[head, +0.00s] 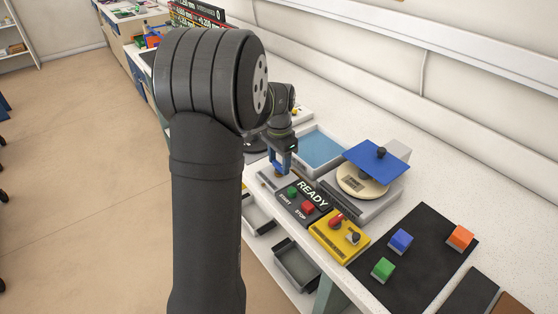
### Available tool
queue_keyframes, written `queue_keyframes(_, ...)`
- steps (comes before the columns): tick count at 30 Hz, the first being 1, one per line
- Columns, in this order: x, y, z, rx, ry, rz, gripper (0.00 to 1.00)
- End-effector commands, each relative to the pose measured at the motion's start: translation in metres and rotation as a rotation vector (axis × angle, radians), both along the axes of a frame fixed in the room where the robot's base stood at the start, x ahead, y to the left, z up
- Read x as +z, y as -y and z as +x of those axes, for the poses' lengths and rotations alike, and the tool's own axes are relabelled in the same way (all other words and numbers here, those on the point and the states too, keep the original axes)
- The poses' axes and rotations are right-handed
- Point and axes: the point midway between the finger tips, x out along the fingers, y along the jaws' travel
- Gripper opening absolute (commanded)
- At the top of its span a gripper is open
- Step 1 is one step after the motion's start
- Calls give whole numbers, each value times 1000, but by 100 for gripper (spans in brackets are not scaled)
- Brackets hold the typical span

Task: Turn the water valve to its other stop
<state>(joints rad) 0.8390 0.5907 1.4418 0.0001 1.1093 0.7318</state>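My gripper (283,162) points down at the near edge of the bench, just left of the READY panel. No part is clearly labelled as the water valve. A yellow box (325,240) right of the panel carries a red knob (336,219) and a grey-black knob (353,237); my gripper is apart from both.
The black panel (317,193) has a green START and a red STOP button. Behind are a blue-filled tray (320,148) and a device with a blue plate (377,160). Blue, green and orange cubes sit on a black mat (424,240). Grey bins are below.

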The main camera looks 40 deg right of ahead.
Motion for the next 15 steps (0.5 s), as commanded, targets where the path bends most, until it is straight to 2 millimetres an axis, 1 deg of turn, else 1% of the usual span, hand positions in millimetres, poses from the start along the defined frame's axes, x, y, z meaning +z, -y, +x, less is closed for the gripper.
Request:
queue_keyframes(8, 0, 0, 0, 27, 0, 0, 28)
queue_keyframes(15, 1, 0, 0, 146, 0, -1, 28)
